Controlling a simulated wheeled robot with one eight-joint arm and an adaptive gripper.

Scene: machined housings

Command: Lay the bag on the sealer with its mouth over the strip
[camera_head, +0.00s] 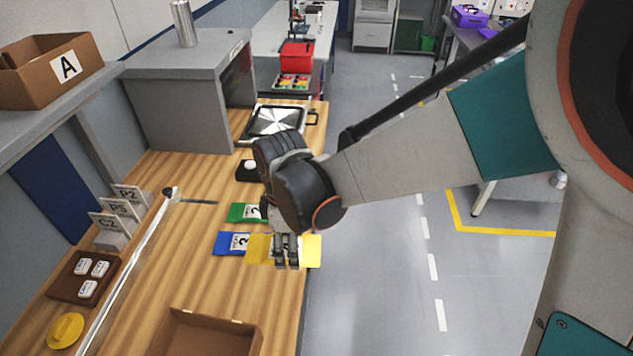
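My gripper (287,266) points down over the yellow bag, which shows on both sides of the fingers. The fingers are close together. I cannot tell whether they hold the bag. The yellow bag reaches the bench's right edge, beside the blue bag. My wrist partly covers the green bag.
A long pale bar (128,262) crosses the bench on the left. An open cardboard box (208,330) stands at the front. A brown tray (68,283) with white blocks, a yellow disc (66,330) and labelled cards (115,208) are left. A metal tray (275,121) lies behind.

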